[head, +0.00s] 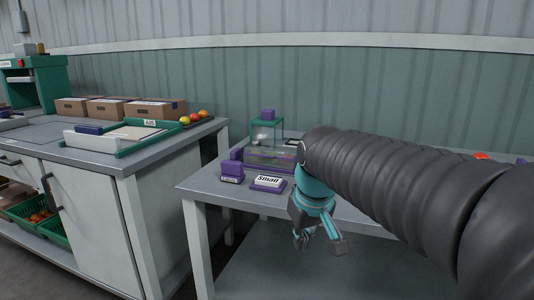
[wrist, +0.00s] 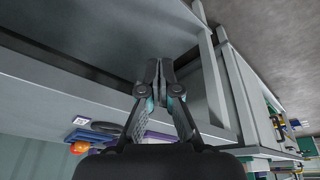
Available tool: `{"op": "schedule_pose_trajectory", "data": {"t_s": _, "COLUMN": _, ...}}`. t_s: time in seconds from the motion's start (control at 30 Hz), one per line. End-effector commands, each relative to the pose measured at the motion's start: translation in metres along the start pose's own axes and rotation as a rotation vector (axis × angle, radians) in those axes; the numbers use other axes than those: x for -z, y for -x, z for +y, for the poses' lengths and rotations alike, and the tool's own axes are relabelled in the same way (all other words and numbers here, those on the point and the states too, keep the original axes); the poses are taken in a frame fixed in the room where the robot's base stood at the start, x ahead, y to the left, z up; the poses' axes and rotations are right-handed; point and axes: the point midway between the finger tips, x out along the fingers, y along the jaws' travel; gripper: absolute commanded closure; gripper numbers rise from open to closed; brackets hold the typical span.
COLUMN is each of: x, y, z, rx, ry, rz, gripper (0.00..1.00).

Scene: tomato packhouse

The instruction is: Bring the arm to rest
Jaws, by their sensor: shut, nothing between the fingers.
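My arm reaches in from the right of the head view, its dark ribbed sleeve crossing in front of the right-hand table. My gripper (head: 320,243) hangs at the near edge of that table, pointing down, in front of the open space below the top. In the wrist view my gripper (wrist: 160,72) shows its two fingers together at the tips, with nothing between them. The sleeve hides much of the right-hand table (head: 205,187).
A purple-based sign reading "Small" (head: 268,182), a purple block (head: 232,172) and a clear green-edged box (head: 266,132) stand on the table. A grey workbench (head: 85,160) on the left carries a green tray (head: 150,146), cardboard boxes (head: 155,109) and several tomatoes (head: 194,117).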

Motion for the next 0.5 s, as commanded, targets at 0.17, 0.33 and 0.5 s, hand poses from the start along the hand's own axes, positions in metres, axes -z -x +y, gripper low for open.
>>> {"op": "schedule_pose_trajectory", "data": {"t_s": 0.17, "x": -0.076, "y": -0.017, "z": 0.007, "rx": -0.025, "ry": -0.192, "rz": 0.052, "gripper": 1.0}}
{"op": "schedule_pose_trajectory", "data": {"t_s": 0.33, "x": -0.143, "y": -0.032, "z": 0.008, "rx": -0.047, "ry": -0.289, "rz": 0.089, "gripper": 1.0}}
{"op": "schedule_pose_trajectory", "data": {"t_s": 0.5, "x": -0.19, "y": -0.036, "z": 0.007, "rx": -0.069, "ry": -0.334, "rz": 0.111, "gripper": 1.0}}
